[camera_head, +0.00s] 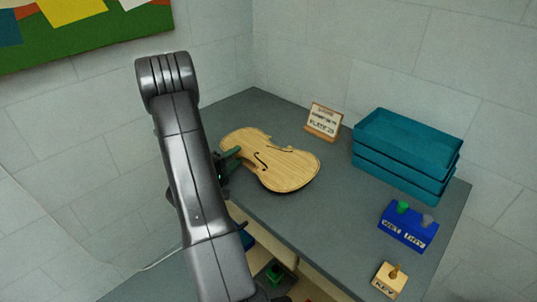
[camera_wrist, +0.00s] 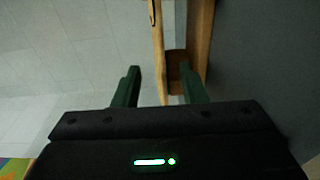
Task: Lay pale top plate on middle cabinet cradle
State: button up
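The pale top plate (camera_head: 268,160), violin-shaped with dark f-holes, lies on the grey bench, a dark edge showing beneath it. My gripper (camera_head: 232,160) is at its left end, partly hidden by my arm. In the wrist view, my green fingers (camera_wrist: 160,88) stand apart. The pale plate edge (camera_wrist: 158,45) runs between them, with a visible gap to the left finger. A darker wooden piece (camera_wrist: 200,40) lies beside it, near the right finger; I cannot tell whether that finger touches it. I cannot make out the middle cabinet cradle.
Stacked teal trays (camera_head: 408,150) and a small sign (camera_head: 323,121) stand at the back of the bench (camera_head: 330,215). A blue WET/DRY box (camera_head: 407,228) and a wooden KEY block (camera_head: 390,280) are at right. Below the front edge, an open cabinet space (camera_head: 272,250) partly shows.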

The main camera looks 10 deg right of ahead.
aim_at(242, 152)
jog(key=shift+x, duration=1.6)
grip_shut()
